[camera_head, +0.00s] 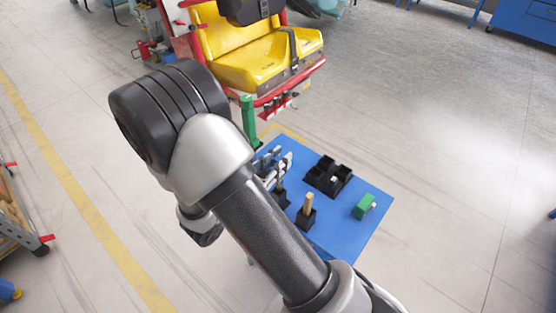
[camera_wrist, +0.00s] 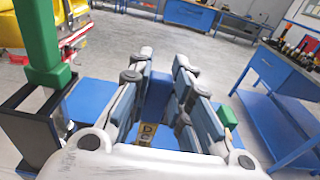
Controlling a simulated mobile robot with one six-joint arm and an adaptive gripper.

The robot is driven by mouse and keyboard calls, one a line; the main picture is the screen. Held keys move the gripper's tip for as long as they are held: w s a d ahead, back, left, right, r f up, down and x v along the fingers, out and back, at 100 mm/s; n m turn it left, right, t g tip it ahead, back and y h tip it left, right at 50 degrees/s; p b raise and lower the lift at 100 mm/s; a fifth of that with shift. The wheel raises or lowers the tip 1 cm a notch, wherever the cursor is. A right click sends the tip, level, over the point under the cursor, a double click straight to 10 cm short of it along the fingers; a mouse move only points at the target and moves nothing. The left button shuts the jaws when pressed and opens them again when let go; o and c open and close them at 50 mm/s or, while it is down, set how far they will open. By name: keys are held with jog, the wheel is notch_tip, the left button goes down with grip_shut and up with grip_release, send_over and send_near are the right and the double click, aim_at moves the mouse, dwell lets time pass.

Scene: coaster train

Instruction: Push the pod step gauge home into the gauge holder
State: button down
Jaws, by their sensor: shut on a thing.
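In the wrist view my gripper (camera_wrist: 162,72) has its pads closed on a blue block (camera_wrist: 157,96), which I take to be the pod step gauge. A yellow label with dark letters (camera_wrist: 147,133) shows low between the fingers; I cannot tell whether it is on the block. The block's far end is hidden. In the head view my gripper (camera_head: 277,166) is over the left part of the blue table, partly behind my arm. A black open-sided frame (camera_wrist: 28,122) stands left of my gripper with a green post at it. I cannot tell which black fixture is the gauge holder.
The blue table (camera_head: 345,235) bears a black compartment tray (camera_head: 320,181), a black stand with a wooden piece (camera_head: 307,211) and a green block (camera_head: 363,206). The green post (camera_head: 248,118) and the yellow seat (camera_head: 245,62) are behind it. A blue workbench (camera_wrist: 275,85) stands at right.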

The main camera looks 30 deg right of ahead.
jog(key=shift+f+b, duration=2.45)
jog(key=shift+f, duration=0.9)
jog(key=c, duration=1.4)
grip_release()
jog(key=shift+o, duration=0.4)
jog(key=o, duration=0.7)
jog(key=shift+o, duration=0.2)
jog(key=shift+a, duration=0.1)
jog(key=v, duration=0.6)
jog(key=shift+s+a+p, duration=0.2)
jog(key=shift+a+p, duration=0.15)
jog(key=shift+p, duration=0.1)
jog(key=shift+r, duration=0.1)
